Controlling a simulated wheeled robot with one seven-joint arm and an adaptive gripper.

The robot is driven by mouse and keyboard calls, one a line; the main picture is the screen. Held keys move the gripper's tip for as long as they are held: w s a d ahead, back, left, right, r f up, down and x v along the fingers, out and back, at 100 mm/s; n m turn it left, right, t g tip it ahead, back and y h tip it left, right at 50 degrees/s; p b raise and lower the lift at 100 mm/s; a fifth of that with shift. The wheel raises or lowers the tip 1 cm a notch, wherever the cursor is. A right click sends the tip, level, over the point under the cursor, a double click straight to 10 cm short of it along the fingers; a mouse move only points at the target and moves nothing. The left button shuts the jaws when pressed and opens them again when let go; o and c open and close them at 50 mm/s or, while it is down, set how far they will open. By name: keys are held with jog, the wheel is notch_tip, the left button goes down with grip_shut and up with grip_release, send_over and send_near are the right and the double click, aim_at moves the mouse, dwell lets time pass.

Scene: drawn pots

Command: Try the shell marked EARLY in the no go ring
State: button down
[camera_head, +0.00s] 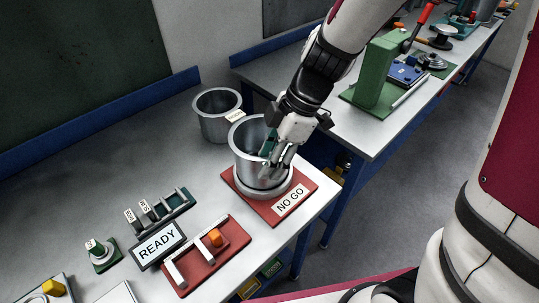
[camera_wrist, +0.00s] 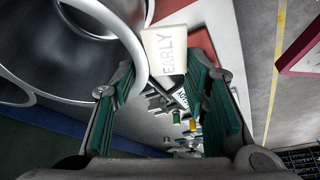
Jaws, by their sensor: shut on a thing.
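The shell marked EARLY is a grey metal cup (camera_head: 249,150). It is upright at the metal no go ring (camera_head: 268,192), which is on a red plate (camera_head: 308,180) lettered NO GO. I cannot tell whether its base is inside the ring or resting on top of it. My gripper (camera_head: 275,155) is shut on the shell's wall at its right side. In the wrist view the EARLY tag (camera_wrist: 165,50) shows beside the curved wall (camera_wrist: 128,48), near the green-padded fingers (camera_wrist: 160,100). The contact itself is partly hidden.
A second grey shell (camera_head: 213,128) with a tag stands close behind. In front are a READY sign (camera_head: 159,244), a red gauge plate (camera_head: 232,246) with an orange block, and a rack (camera_head: 170,209) of tagged pins. The table edge is close on the right.

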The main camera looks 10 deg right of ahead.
jog(key=shift+f, duration=0.3)
jog(key=c, duration=0.8)
grip_release()
jog(key=shift+c, duration=0.2)
jog(key=shift+r, duration=0.1)
jog(key=v, duration=1.2)
jog(key=shift+s, duration=0.1)
